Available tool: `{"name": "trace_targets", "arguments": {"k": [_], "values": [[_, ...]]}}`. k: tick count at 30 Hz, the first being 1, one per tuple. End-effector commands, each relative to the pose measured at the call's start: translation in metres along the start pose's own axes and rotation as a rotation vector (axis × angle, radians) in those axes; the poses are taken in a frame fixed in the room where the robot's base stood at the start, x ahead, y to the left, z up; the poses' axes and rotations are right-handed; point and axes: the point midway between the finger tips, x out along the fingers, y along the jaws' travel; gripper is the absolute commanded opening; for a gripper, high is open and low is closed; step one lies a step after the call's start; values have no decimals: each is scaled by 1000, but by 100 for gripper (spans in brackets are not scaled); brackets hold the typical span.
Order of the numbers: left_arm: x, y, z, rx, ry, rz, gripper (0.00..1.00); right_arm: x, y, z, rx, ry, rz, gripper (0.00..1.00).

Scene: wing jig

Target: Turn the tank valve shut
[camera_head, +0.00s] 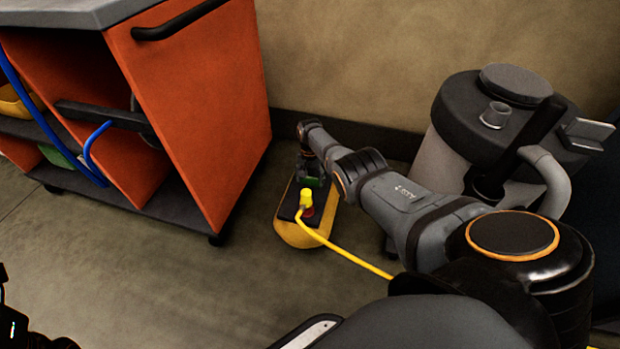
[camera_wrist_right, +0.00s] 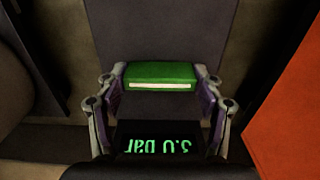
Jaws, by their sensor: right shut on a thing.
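The yellow tank (camera_head: 292,232) stands on the floor beside the orange cart, with a black panel on top. Its green valve handle (camera_head: 313,182) shows just under my right gripper (camera_head: 311,168). In the right wrist view the green handle (camera_wrist_right: 160,73), with a white stripe, lies crosswise between the two fingers of my right gripper (camera_wrist_right: 160,88), which is shut on it. A dark display (camera_wrist_right: 157,142) with green text, upside down, seems to read 3.0 bar. At the lower left of the head view, a dark piece of my left arm shows; its fingers cannot be made out.
A yellow hose (camera_head: 350,257) runs from a yellow connector (camera_head: 306,197) on the tank towards my right arm. An orange cart (camera_head: 205,100) with blue hoses stands at left. A grey vacuum-like canister (camera_head: 450,135) stands at right.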

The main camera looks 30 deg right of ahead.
Motion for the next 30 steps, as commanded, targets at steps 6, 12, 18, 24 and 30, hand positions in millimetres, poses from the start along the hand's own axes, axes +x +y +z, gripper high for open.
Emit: {"name": "trace_targets", "arguments": {"k": [6, 12, 18, 24, 30], "values": [[0, 0, 0, 0, 2, 0, 40, 0, 0, 0, 14, 1, 0, 36], [1, 0, 0, 0, 3, 0, 40, 0, 0, 0, 14, 1, -1, 36], [1, 0, 0, 0, 3, 0, 40, 0, 0, 0, 13, 1, -1, 87], [1, 0, 0, 0, 3, 0, 40, 0, 0, 0, 12, 1, 0, 91], [-1, 0, 1, 0, -4, 1, 40, -1, 0, 0, 12, 1, 0, 91]]}}
